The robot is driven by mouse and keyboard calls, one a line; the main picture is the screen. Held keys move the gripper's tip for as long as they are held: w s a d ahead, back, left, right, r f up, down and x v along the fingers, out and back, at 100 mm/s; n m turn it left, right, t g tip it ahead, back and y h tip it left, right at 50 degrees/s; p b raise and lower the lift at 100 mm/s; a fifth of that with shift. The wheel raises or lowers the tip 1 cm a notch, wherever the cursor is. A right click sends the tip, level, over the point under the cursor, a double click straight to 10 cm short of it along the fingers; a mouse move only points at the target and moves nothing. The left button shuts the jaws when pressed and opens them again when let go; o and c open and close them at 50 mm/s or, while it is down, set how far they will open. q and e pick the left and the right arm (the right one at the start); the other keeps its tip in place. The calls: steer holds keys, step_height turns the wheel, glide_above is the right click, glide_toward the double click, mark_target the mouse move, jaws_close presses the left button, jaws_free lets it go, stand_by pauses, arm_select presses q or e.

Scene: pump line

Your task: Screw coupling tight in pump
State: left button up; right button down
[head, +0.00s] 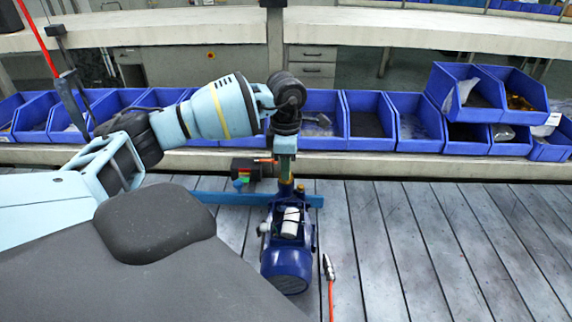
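A blue pump (287,262) with a dark ribbed end and a pale cylinder on top stands on the slatted table. A small brass-coloured coupling (286,188) sits upright at the pump's far end. My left gripper (285,177) points straight down directly over the coupling, its fingertips at or touching the coupling's top. The fingers are seen edge-on, so I cannot tell whether they are closed on it. The coupling's upper part is hidden by the fingers. My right gripper is out of view.
A blue bar (232,198) lies behind the pump, with a dark device with coloured parts (250,170) beside it. A red-hosed tool (329,272) lies just right of the pump. Blue bins (370,122) line the back. The table's right side is clear.

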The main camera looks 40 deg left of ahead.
arm_select(q)
steer(key=o, duration=0.3)
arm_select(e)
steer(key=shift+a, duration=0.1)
arm_select(q)
steer(key=shift+r+n+p, duration=0.25)
steer(key=shift+n+p, duration=0.15)
steer(key=shift+n, duration=0.5)
steer(key=shift+f+n, duration=0.1)
steer(key=shift+n, duration=0.6)
steer(key=shift+f, duration=0.1)
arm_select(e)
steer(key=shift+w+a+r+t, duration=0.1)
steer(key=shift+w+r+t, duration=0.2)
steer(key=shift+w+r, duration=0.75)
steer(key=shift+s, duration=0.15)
